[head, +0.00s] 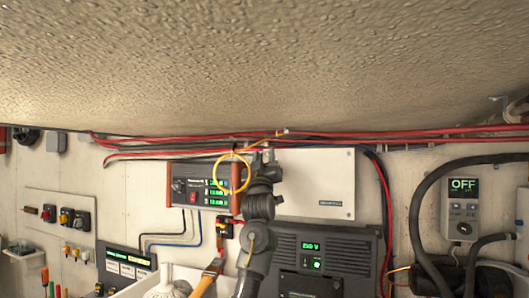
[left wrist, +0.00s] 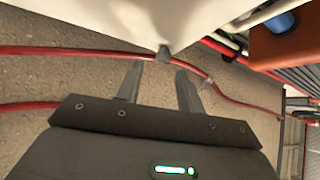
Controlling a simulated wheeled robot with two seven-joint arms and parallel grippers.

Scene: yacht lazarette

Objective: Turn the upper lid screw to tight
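The white lid (head: 325,180) is a flat panel on the back wall in the head view. I cannot make out its upper screw there; my left arm covers the lid's left edge. My left gripper (head: 263,157) is raised at that edge, near the top. In the left wrist view the left gripper (left wrist: 158,88) has its two fingers apart with nothing between them. A white corner with a small grey nub (left wrist: 163,52) lies just beyond the fingertips; I cannot tell whether the nub is the screw. My right gripper is not in view.
Red cables (head: 420,132) run along the wall top, close behind the fingers. A yellow loop (head: 232,173) hangs before the red-framed display unit (head: 203,185), left of my arm. A dark vented unit (head: 330,255) is below the lid. Black hoses (head: 425,215) are at right.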

